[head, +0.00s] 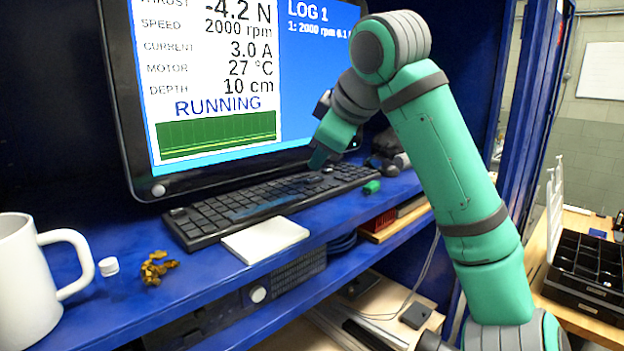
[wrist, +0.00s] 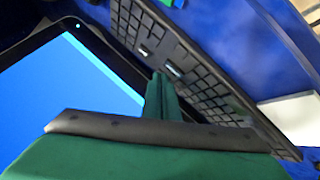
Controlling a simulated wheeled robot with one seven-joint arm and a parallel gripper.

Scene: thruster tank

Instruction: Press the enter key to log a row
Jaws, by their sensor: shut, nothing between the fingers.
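The black keyboard (head: 250,205) lies on the blue shelf below the monitor. My gripper (head: 318,160) is shut and empty, its tip pointing down at the right part of the keyboard. In the wrist view the shut fingers (wrist: 160,85) overlap the edge of the keyboard (wrist: 190,75). I cannot tell whether the tip touches a key, and the enter key cannot be made out. The monitor (head: 230,75) reads RUNNING, -4.2 N and 2000 rpm, and under LOG 1 it lists one row. Part of the screen is hidden behind my arm.
A white mug (head: 25,285), a small white cap (head: 108,266) and a crumpled brown thing (head: 157,268) stand at the left. A white pad (head: 265,240) lies in front of the keyboard. A green block (head: 371,187) and dark objects (head: 388,155) lie to its right.

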